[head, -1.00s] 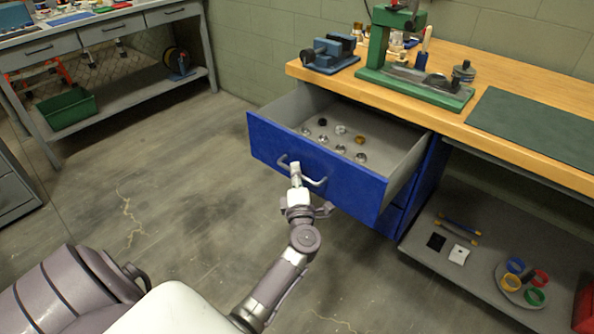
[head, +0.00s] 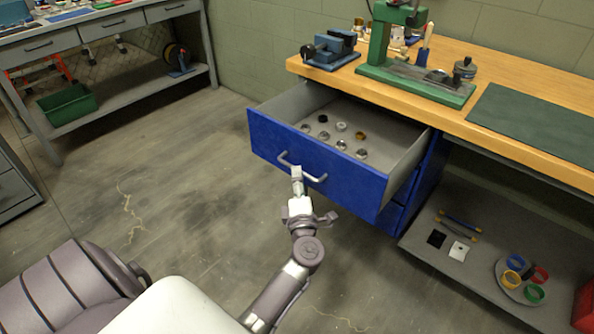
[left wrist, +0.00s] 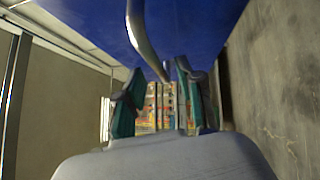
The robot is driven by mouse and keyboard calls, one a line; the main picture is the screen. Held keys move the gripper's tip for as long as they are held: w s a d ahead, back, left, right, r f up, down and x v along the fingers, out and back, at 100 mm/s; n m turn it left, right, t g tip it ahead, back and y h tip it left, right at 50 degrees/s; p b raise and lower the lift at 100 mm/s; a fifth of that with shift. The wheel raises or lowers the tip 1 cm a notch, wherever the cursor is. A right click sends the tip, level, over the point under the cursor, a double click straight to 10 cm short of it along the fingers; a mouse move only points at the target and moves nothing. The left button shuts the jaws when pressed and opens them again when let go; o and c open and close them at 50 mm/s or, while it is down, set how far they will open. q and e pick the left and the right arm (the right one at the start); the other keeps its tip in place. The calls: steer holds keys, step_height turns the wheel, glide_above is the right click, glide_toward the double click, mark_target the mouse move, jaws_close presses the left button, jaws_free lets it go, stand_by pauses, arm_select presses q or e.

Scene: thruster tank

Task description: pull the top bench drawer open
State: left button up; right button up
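The top bench drawer (head: 310,165), with a blue front, stands pulled out from under the wooden bench top. Its pale curved handle (head: 284,160) shows on the front. In the left wrist view the handle (left wrist: 143,35) runs down from the blue drawer front (left wrist: 80,20) toward the space between the fingertips. My left gripper (head: 297,180) is just in front of the handle, with its fingers apart and nothing held. Its teal finger pads show in the left wrist view (left wrist: 155,95). My right gripper is not in view.
Several small round parts (head: 341,144) lie in the drawer. A blue vise (head: 330,50) and a green press (head: 415,85) stand on the bench top (head: 480,65). The grey lower shelf (head: 470,285) holds a plate of coloured rings. The floor left of the drawer is clear.

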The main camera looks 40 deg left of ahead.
arm_select(q)
steer(key=v, duration=0.8)
steer(key=shift+s+d, duration=0.15)
steer(key=s+d+f+m+g+h, duration=0.1)
steer(key=s+d+f+m+h, duration=0.1)
steer(key=d+f+m+h, duration=0.7)
steer(key=s+d+f+m+g+h, duration=0.15)
steer(key=d+f+m+h, duration=0.45)
steer(key=f+m, duration=0.65)
steer(key=s+f+m+g, duration=0.4)
steer(key=s+f, duration=0.4)
steer(key=f, duration=0.2)
steer(key=s+a+f+m+g+y+p, duration=0.1)
steer(key=s+a+f+m+g, duration=0.15)
steer(key=s+f, duration=0.45)
steer(key=s+a+f+m+g+y, duration=0.1)
steer(key=s+a+f+m+g, duration=0.2)
steer(key=s, duration=0.7)
steer(key=s+a+r+g+p, duration=0.1)
steer(key=s+r+p, duration=0.4)
steer(key=s+p, duration=0.6)
steer(key=shift+s+a+r+n+g+p, duration=0.2)
steer(key=shift+s+a+n+g+p, duration=0.3)
steer(key=shift+p, duration=0.45)
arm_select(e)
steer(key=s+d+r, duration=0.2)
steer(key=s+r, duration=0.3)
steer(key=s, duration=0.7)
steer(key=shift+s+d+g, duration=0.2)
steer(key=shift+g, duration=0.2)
